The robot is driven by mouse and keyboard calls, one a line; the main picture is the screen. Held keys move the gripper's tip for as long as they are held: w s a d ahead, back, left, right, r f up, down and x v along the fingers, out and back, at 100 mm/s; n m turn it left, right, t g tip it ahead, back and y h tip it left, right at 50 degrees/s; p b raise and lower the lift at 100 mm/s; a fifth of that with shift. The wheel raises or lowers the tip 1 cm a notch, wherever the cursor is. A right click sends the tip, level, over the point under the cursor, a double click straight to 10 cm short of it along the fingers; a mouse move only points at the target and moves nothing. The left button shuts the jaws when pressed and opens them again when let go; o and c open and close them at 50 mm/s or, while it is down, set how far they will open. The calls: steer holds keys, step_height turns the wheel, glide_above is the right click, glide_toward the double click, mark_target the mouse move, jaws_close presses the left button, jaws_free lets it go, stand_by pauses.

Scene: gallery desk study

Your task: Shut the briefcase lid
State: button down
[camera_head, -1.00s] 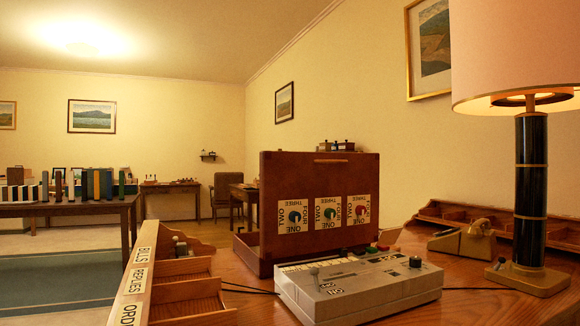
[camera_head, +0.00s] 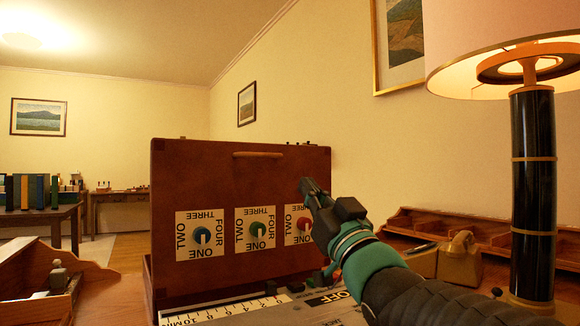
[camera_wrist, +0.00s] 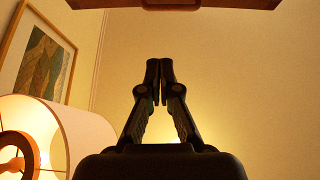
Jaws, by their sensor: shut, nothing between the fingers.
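The brown briefcase lid (camera_head: 225,172) stands upright and open in the head view. Its handle (camera_head: 257,155) is near the top edge. The face toward me carries three dial panels with upside-down lettering. The case's lower part is mostly hidden behind the lid and the device in front. My gripper (camera_head: 307,187) is shut and empty, in front of the lid's right part, partly covering the red-knob panel (camera_head: 298,224); I cannot tell whether it touches the lid. In the wrist view the shut fingers (camera_wrist: 159,68) point toward a brown edge (camera_wrist: 205,4), likely the lid.
A grey control box (camera_head: 250,312) stands in front of the lid. A lamp (camera_head: 533,190) and a small beige device (camera_head: 457,258) are at the right. A wooden sorter (camera_head: 35,270) is at the left, and a low wooden rack (camera_head: 480,235) lies along the wall.

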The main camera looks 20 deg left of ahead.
steer(key=w+a+r+p, duration=0.1)
steer(key=w+a+r, duration=0.1)
steer(key=a, duration=0.3)
steer(key=w+a+r+y+p, duration=0.1)
steer(key=w+a+r+p, duration=0.1)
steer(key=w+a, duration=0.3)
steer(key=shift+a+r+n+g, duration=0.3)
steer(key=shift+a+r+n, duration=0.15)
steer(key=shift+r, duration=0.4)
steer(key=shift+w, duration=0.1)
